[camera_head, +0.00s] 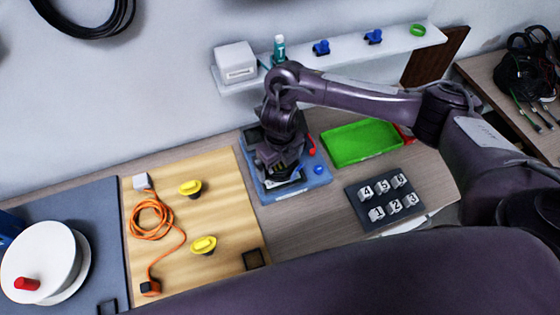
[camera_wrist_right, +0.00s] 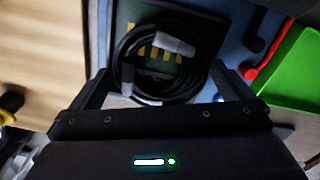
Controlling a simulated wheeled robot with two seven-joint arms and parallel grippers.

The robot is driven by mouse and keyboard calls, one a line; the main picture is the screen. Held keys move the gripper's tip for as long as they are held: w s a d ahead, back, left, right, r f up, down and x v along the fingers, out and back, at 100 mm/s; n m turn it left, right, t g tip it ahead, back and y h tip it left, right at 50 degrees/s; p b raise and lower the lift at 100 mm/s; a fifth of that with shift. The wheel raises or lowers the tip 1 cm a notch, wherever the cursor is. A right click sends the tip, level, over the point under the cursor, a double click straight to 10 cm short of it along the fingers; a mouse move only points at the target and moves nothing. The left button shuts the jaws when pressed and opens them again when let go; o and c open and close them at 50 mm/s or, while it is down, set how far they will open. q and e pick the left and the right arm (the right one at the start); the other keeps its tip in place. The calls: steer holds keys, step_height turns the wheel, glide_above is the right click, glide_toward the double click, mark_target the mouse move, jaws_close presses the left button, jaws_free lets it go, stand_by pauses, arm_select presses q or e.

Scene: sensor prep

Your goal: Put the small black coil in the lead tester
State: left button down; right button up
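The small black coil (camera_wrist_right: 122,60), a looped black cable with grey plugs, lies between the spread fingers of my right gripper (camera_wrist_right: 160,68) in the right wrist view. The coil's sides are close to both fingers; whether they press on it I cannot tell. Behind it is a dark green panel with yellow marks (camera_wrist_right: 190,22), on the blue-based device that seems to be the lead tester (camera_head: 318,180). In the head view my right gripper (camera_head: 280,168) points down over this device and hides much of it. Whether the coil rests on the panel is unclear. My left gripper is not in view.
A green tray (camera_head: 362,143) and a numbered block rack (camera_head: 385,200) stand right of the tester. Left is a wooden board (camera_head: 225,225) with an orange cable (camera_head: 150,220) and yellow knobs. A wall shelf (camera_head: 390,50) is behind my right arm.

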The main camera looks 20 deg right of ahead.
steer(key=shift+r, duration=0.2)
step_height(320, 180, up, 12)
steer(key=p, duration=0.2)
stand_by(0.3)
stand_by(0.5)
